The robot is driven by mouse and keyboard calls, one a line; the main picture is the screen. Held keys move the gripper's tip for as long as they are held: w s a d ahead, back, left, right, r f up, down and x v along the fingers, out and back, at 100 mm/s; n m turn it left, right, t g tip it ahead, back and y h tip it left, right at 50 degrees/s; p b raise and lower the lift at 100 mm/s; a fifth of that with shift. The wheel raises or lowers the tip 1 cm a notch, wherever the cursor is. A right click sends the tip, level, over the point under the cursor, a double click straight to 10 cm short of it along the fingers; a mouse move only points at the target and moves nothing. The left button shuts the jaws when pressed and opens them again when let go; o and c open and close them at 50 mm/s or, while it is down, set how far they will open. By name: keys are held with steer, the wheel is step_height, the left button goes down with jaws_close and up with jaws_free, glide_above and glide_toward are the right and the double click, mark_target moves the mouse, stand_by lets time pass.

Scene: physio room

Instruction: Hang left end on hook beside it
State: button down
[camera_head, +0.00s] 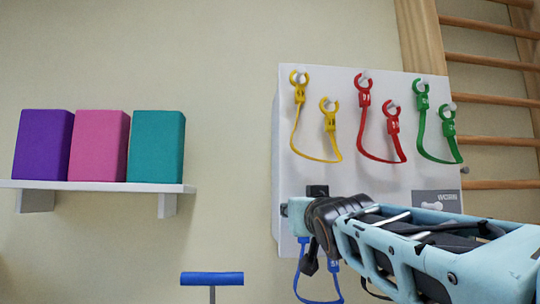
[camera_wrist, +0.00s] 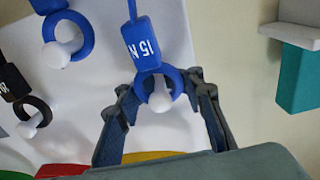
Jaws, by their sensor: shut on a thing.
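The blue band (camera_head: 318,299) hangs low on the white board, mostly behind my arm in the head view. Its left end, a blue clip marked 15 N (camera_wrist: 144,42), has an open ring that lies between my gripper's fingertips (camera_wrist: 163,92) in the wrist view. My gripper is shut on this end. A white round-headed hook (camera_wrist: 160,101) shows inside the ring's opening; whether it bears the ring I cannot tell. The band's other blue ring (camera_wrist: 83,36) is at another white hook (camera_wrist: 55,54). The head view hides both hooks and the fingertips' contact.
Yellow (camera_head: 316,158), red (camera_head: 380,159) and green (camera_head: 436,158) bands hang above on the board (camera_head: 345,82). A black clip (camera_wrist: 14,80) is beside the blue one. A shelf (camera_head: 100,186) with coloured blocks is left; wooden wall bars (camera_head: 490,61) are right.

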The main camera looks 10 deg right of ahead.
steer(key=shift+w+d+f, duration=0.3)
steer(key=shift+d+f, duration=0.3)
steer(key=shift+f, duration=0.25)
steer(key=c, duration=1.7)
jaws_free()
steer(key=shift+w+d+f, duration=0.1)
steer(key=shift+f, duration=0.05)
steer(key=shift+o, duration=1.2)
steer(key=shift+w+d+f+g, duration=0.1)
steer(key=shift+g, duration=0.2)
steer(key=shift+o, duration=1.1)
steer(key=shift+w, duration=0.1)
steer(key=shift+o, duration=1)
steer(key=shift+a, duration=0.2)
